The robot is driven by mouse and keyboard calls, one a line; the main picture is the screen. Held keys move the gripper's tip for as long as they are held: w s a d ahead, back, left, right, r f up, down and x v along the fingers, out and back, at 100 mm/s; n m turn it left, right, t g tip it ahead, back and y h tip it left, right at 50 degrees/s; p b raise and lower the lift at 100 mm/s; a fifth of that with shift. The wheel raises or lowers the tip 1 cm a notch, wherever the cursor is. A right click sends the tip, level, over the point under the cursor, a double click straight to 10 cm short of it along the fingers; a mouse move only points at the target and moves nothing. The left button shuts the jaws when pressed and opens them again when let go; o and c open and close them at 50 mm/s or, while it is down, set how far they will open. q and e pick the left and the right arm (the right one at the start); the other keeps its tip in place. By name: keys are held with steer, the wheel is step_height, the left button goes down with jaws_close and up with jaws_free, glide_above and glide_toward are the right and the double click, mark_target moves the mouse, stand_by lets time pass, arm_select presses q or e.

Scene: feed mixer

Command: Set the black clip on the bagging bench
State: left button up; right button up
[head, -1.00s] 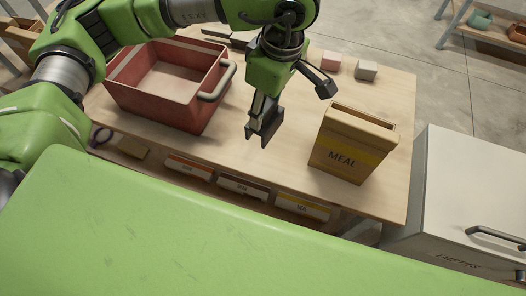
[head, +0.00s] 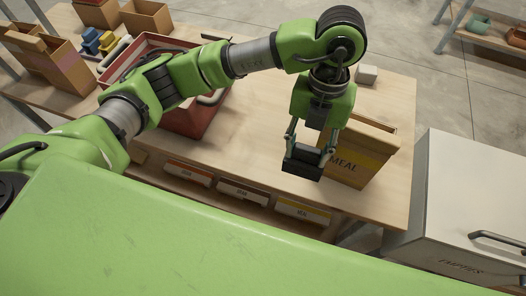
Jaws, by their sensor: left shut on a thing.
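My left gripper (head: 305,157) is shut on a dark block-like piece, which looks like the black clip (head: 302,168). It holds the clip just left of the box marked MEAL (head: 350,168), over the front part of the wooden bench (head: 245,135). I cannot tell whether the clip touches the bench top or hangs just above it. The gripper and wrist cover part of the MEAL box. My right gripper is not in view.
A red bin (head: 196,120) stands left on the bench, partly behind my arm. A small pale block (head: 367,75) lies at the back. Cardboard boxes (head: 145,18) stand at the far left. A white cabinet (head: 470,190) is at the right. The bench middle is clear.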

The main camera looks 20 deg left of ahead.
arm_select(q)
steer(key=w+a+f+p, duration=0.2)
steer(key=a+f, duration=0.2)
steer(key=w+a+f+p, duration=0.2)
steer(key=a+f, duration=0.2)
steer(key=w+a+f+p, duration=0.2)
steer(key=a+f+p, duration=0.1)
steer(key=a+f, duration=0.1)
steer(key=shift+w+f, duration=0.2)
steer(key=shift+d+f, duration=0.1)
steer(key=shift+f, duration=0.1)
steer(key=shift+f, duration=0.1)
steer(key=o, duration=0.9)
steer(key=shift+o, duration=0.2)
